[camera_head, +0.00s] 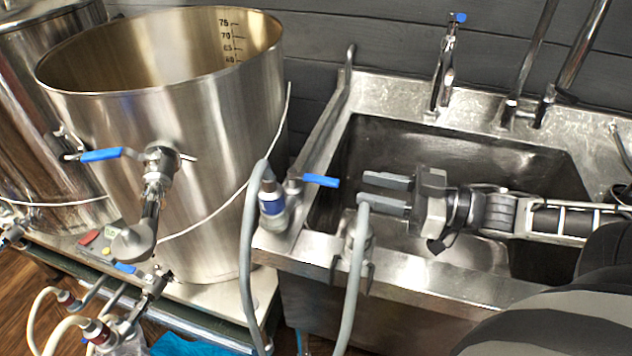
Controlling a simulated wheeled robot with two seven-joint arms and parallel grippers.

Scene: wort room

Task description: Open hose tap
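A tap with a blue lever (321,181) sits at the left rim of the sink, beside a hose coupling (272,200) with a grey hose. The lever points right, towards my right gripper. My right gripper (362,190) comes in from the right over the sink basin. Its two dark fingers are apart, with a narrow gap and nothing seen between them. The fingertips are a little to the right of the lever's end and appear apart from it. My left gripper is out of view.
A grey hose (355,265) rises over the sink's front edge, close under the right fingers. A large steel kettle (210,130) with a blue-handled valve (101,155) stands at left. A faucet (445,65) stands at the sink's back (400,100).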

